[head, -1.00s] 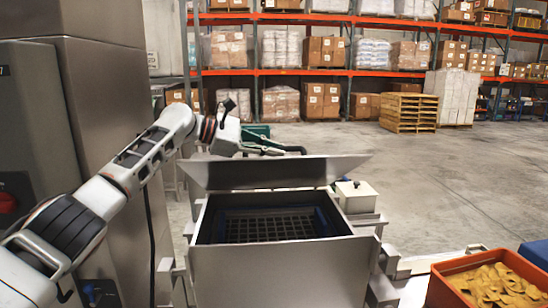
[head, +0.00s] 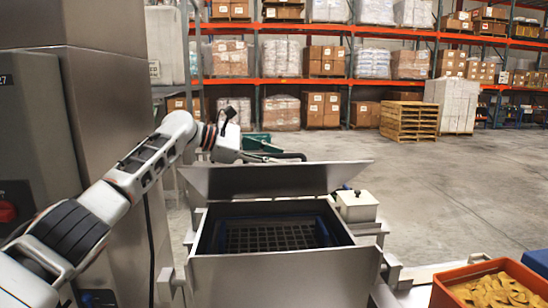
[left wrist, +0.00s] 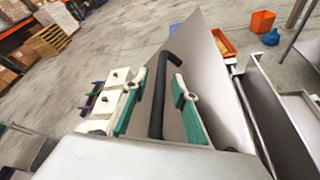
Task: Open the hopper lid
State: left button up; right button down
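The grey metal hopper (head: 285,275) stands in front of me, its top uncovered and a dark grid showing inside. Its lid (head: 275,180) is raised and leans up at the back edge; it also shows in the left wrist view (left wrist: 215,85). My left gripper (head: 268,150) is behind the lid, its fingertips partly hidden in the head view. In the left wrist view its two teal-padded fingers (left wrist: 158,100) stand apart, one each side of the black bar handle (left wrist: 157,115), with gaps visible. My right gripper is not in view.
A white box (head: 356,207) with a black knob stands right of the hopper. An orange bin (head: 447,291) with yellow pieces is at lower right. A tall steel cabinet (head: 115,100) stands close on the left. Open floor lies behind.

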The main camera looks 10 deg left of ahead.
pick_arm(q)
jog(key=shift+a, duration=0.1)
jog(key=shift+s+a+r, duration=0.1)
jog(key=shift+s+a, duration=0.05)
jog(key=shift+a, duration=0.1)
jog(key=v, duration=1.1)
jog(key=shift+s+a, duration=0.1)
